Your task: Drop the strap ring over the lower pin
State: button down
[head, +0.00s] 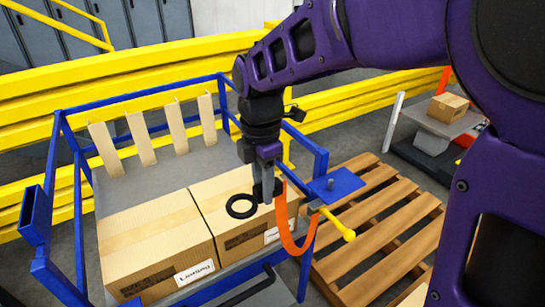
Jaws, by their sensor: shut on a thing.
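The strap ring (242,206) is a black open ring. It appears above the right-hand carton, lying roughly flat. My gripper (263,190) points down and is shut on the black tab at the ring's right side. An orange strap (290,240) hangs from beside the gripper in a U-shaped loop and rises to the cart's corner post.
A blue-framed cart (68,135) holds two cartons (155,235) (222,205). A yellow-knobbed handle (345,232) sticks out at its right corner post. A wooden pallet (385,225) lies to the right, and yellow rails (120,75) run behind.

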jog(key=s+a+f, duration=0.1)
jog(key=s+a, duration=0.5)
jog(key=a, duration=0.3)
jog(key=shift+s+a+f, duration=0.25)
jog(key=shift+s+f, duration=0.1)
jog(key=shift+s, duration=0.05)
jog(key=s+a+f+b, duration=0.1)
jog(key=s+a, duration=0.6)
jog(key=a, duration=0.2)
jog(key=shift+a+f, duration=0.3)
jog(key=shift+f, duration=0.05)
jog(key=s+a+f, duration=0.1)
jog(key=s+a, duration=0.5)
jog(key=a, duration=0.3)
jog(key=shift+s+f, duration=0.35)
jog(key=shift+a, duration=0.1)
jog(key=shift+f+b, duration=2.45)
jog(key=shift+f, duration=2.55)
